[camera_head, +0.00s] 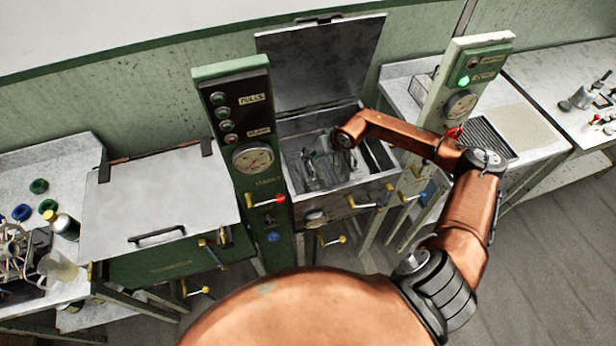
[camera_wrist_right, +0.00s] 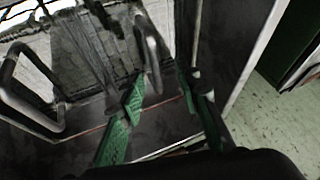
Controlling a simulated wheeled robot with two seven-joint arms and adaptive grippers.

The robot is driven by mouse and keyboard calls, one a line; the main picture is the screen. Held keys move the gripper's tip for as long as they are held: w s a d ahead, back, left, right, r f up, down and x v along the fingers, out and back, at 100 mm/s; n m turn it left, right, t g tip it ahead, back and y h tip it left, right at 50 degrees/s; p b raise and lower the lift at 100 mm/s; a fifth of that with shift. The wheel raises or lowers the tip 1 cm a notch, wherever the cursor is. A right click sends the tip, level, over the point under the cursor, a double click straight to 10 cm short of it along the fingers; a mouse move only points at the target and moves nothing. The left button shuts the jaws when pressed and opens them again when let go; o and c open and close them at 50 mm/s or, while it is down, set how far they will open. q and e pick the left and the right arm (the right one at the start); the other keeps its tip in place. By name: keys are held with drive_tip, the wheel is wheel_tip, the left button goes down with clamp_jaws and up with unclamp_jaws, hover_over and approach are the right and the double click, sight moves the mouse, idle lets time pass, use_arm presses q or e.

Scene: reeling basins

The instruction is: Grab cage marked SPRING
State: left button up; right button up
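A wire cage with metal handles (camera_head: 318,172) sits inside the open steel basin (camera_head: 296,126) in the head view. I cannot read the word SPRING on it. In the right wrist view a mesh cage (camera_wrist_right: 85,50) fills the upper left, with a bent handle (camera_wrist_right: 28,100) at the left and another handle bar (camera_wrist_right: 153,60) near the fingers. My right gripper (camera_wrist_right: 165,88) has two green fingers spread apart over the basin. The bar appears between or just beyond their tips; I cannot tell whether they touch it. In the head view my right arm hides the fingers. My left gripper is not in view.
The basin's lid (camera_head: 320,62) stands open behind. Gauge posts stand left (camera_head: 236,130) and right (camera_head: 457,95) of the basin. A closed basin (camera_head: 155,200) is farther left. Red and yellow valve handles (camera_head: 267,201) project from the front. A cluttered bench is at far left.

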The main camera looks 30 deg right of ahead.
hover_over(308, 171)
drive_tip(key=shift+w+d+f+p, duration=0.1)
drive_tip(key=shift+f+p, duration=0.1)
drive_tip(key=shift+f, duration=0.85)
drive_tip(key=shift+w+d+f+p, duration=0.1)
drive_tip(key=shift+f+p, duration=0.05)
drive_tip(key=shift+f, duration=0.9)
drive_tip(key=shift+c, duration=0.6)
clamp_jaws()
drive_tip(key=shift+r, duration=0.1)
